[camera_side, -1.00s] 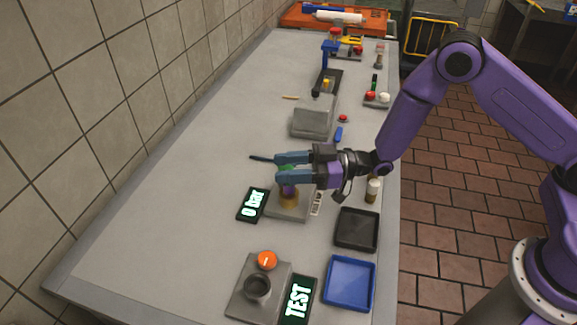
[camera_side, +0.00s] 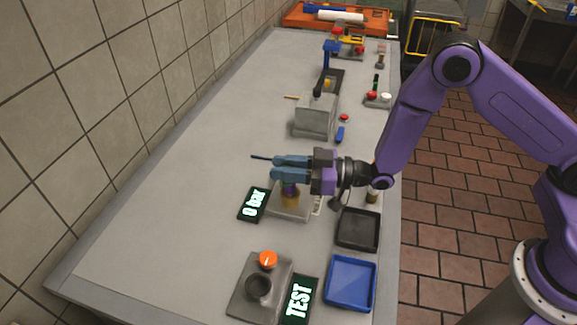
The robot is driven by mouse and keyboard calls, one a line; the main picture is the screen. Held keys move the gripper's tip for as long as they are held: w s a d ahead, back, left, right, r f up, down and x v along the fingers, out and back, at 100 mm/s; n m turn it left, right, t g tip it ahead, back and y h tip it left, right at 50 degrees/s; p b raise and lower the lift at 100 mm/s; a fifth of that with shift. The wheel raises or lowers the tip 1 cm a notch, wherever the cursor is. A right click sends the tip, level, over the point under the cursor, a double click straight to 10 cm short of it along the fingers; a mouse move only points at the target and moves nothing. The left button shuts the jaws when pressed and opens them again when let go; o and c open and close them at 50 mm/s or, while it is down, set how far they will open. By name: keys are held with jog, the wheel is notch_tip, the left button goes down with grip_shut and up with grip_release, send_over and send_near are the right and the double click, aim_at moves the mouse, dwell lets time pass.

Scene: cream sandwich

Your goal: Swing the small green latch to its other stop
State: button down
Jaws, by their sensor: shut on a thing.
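My gripper (camera_side: 277,167) points left, over a small grey base plate (camera_side: 289,214) in the middle of the bench. Its blue fingers are close together, above a brass and purple fitting (camera_side: 290,197) that stands upright on that plate. The green latch is not visible now. A green part showed between the fingers a second ago, so the fingers appear to be shut on it and hide it. Which stop the latch is at cannot be seen. A dark display reading "0 bar" (camera_side: 254,204) lies left of the plate.
In front are a black tray (camera_side: 358,229), a blue tray (camera_side: 350,284), a grey unit with an orange knob (camera_side: 268,259) and a TEST display (camera_side: 298,299). A grey box (camera_side: 314,119) stands behind. The bench's left side is clear.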

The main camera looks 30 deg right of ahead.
jog(key=w+a+m+h, duration=0.1)
jog(key=w+m+h, duration=0.3)
jog(key=m+h, duration=0.7)
jog(key=w+m+g+h, duration=0.1)
jog(key=w+m+h, duration=0.3)
jog(key=m+h, duration=0.7)
jog(key=shift+a+m+h, duration=0.35)
jog(key=shift+m+h, duration=0.05)
jog(key=shift+h, duration=3.6)
jog(key=shift+w+d+r+g, duration=0.1)
jog(key=shift+w+g, duration=0.05)
jog(key=shift+g, duration=0.25)
jog(key=c, duration=1)
grip_release()
jog(key=shift+c, duration=0.2)
